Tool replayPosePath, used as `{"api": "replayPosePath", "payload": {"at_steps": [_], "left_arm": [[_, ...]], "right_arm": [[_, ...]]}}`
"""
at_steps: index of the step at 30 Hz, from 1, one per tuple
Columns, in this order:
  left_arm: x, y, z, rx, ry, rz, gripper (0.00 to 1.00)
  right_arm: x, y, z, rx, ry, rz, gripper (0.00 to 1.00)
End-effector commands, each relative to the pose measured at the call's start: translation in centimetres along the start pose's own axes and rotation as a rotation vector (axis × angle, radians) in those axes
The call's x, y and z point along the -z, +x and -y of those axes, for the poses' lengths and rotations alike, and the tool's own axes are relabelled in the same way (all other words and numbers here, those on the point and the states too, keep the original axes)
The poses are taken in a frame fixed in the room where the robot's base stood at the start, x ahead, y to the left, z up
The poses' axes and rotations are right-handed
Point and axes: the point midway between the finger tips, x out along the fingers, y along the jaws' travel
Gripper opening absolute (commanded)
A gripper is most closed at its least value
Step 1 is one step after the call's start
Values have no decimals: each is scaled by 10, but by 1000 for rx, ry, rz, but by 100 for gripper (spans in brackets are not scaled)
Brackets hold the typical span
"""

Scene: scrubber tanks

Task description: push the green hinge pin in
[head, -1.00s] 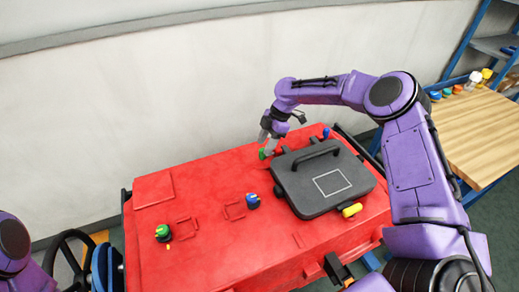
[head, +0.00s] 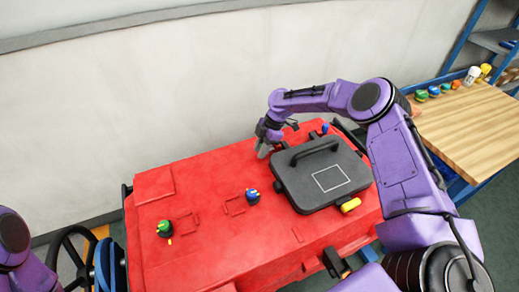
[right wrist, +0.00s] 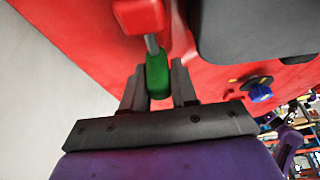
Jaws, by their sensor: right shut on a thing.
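The green hinge pin (right wrist: 157,72) shows in the right wrist view as a green grip on a thin grey metal shaft. Its shaft meets a red hinge block (right wrist: 140,15) on the red tank, with a short length of bare metal showing between grip and block. My right gripper (head: 263,150) is at the back edge of the tank, left of the black lid (head: 325,182). In the right wrist view its fingers (right wrist: 158,88) are on both sides of the green grip, shut on it. In the head view the pin is hidden by the gripper. My left gripper is out of view.
The red tank top (head: 205,240) also carries a green-and-yellow fitting (head: 164,228), a blue-topped fitting (head: 252,195) and a yellow knob (head: 350,205). The lid has a raised handle. A pale wall stands close behind; a wooden bench (head: 465,130) is at right.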

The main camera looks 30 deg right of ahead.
Motion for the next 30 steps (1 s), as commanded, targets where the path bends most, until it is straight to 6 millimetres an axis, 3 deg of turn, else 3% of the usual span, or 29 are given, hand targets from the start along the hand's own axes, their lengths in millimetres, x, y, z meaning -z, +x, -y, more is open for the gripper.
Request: {"api": "replayPosePath", "payload": {"at_steps": [5, 13, 14, 15, 16, 25, 30], "left_arm": [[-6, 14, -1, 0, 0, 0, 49], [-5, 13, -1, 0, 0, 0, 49], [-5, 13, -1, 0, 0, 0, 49], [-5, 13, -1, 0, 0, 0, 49], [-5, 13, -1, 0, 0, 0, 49], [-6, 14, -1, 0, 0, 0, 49], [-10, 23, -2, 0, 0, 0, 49]], "right_arm": [[-28, -8, -1, -5, 3, 3, 0], [-33, -14, 0, -5, 4, 4, 0], [-33, -14, 0, -5, 4, 5, 31], [-33, -14, 0, -5, 3, 5, 44], [-32, -14, 0, -5, 3, 4, 49], [-29, -14, -1, -3, 0, 2, 49], [-32, -40, -2, -8, 1, 1, 49]]}}
